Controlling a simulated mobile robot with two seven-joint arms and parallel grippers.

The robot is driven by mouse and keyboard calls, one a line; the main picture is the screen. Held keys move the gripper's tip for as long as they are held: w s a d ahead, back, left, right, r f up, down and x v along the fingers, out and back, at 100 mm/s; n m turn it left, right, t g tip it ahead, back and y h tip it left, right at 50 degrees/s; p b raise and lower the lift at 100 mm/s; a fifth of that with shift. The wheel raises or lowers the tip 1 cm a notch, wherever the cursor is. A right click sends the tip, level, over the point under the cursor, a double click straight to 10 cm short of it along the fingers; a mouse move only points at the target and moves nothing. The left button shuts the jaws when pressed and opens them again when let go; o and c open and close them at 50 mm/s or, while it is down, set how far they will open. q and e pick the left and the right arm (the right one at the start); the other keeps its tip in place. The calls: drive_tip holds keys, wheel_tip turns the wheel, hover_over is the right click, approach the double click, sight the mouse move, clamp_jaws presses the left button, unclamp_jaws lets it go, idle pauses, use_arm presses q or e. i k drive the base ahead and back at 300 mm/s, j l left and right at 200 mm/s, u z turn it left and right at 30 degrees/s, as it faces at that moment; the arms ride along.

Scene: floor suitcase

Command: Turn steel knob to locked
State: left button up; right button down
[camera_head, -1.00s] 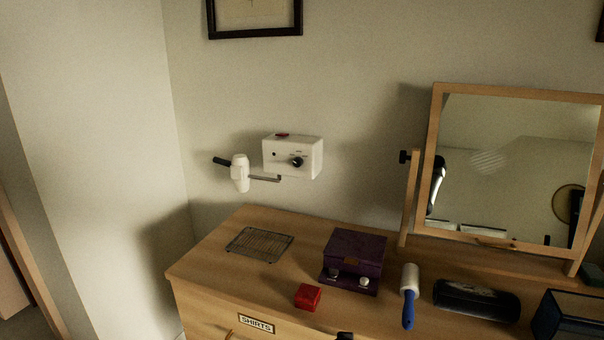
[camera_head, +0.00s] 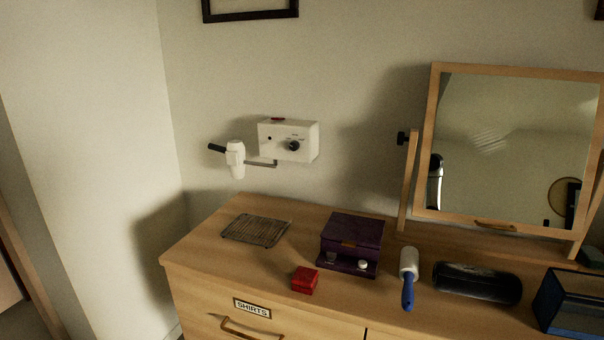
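A dark purple box (camera_head: 352,233) stands on the dresser, near the middle of the view.
A red box (camera_head: 305,280), a lint roller (camera_head: 408,277), a dark case (camera_head: 477,283) and a wire rack (camera_head: 256,230) lie on the dresser (camera_head: 210,262). A mirror (camera_head: 515,150) stands behind. A white wall unit (camera_head: 288,141) with a dial hangs above.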

sight(331, 255)
drive_tip(key=i+j+z, duration=0.1)
drive_tip(key=j+z, duration=0.6)
drive_tip(key=i, duration=0.05)
